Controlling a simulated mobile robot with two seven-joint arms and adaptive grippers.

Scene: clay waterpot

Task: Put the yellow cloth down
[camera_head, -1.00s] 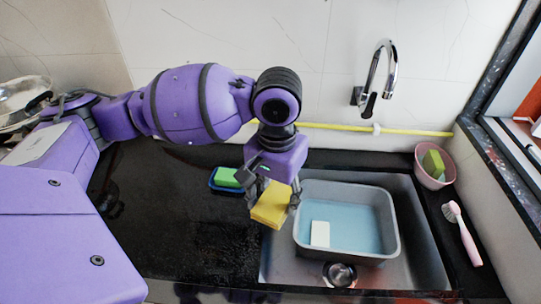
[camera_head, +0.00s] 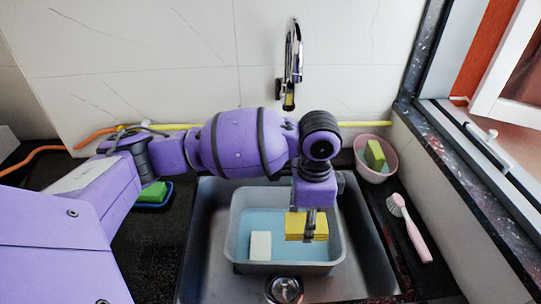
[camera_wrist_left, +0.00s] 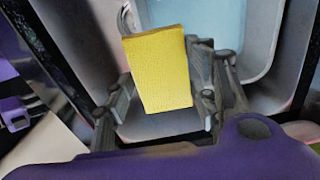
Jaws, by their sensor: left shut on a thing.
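The yellow cloth (camera_head: 322,228), a flat thick block, is held in my left gripper (camera_head: 309,233). My left gripper is shut on it and hangs over the right part of the grey basin (camera_head: 237,222). In the left wrist view the cloth (camera_wrist_left: 160,70) sits between the two fingers. Blue water (camera_head: 262,222) lies in the basin, and a white block (camera_head: 260,246) is in it to the left of the cloth. I cannot tell how high the cloth is above the water. My right gripper is not in view.
The basin stands in the metal sink (camera_head: 205,240); a drain part (camera_head: 284,290) is in front. A pink bowl (camera_head: 376,172) with a green-yellow sponge (camera_head: 375,154) and a pink brush (camera_head: 415,238) are at right. A blue tray with a green sponge (camera_head: 154,192) is at left. The faucet (camera_head: 292,62) is behind.

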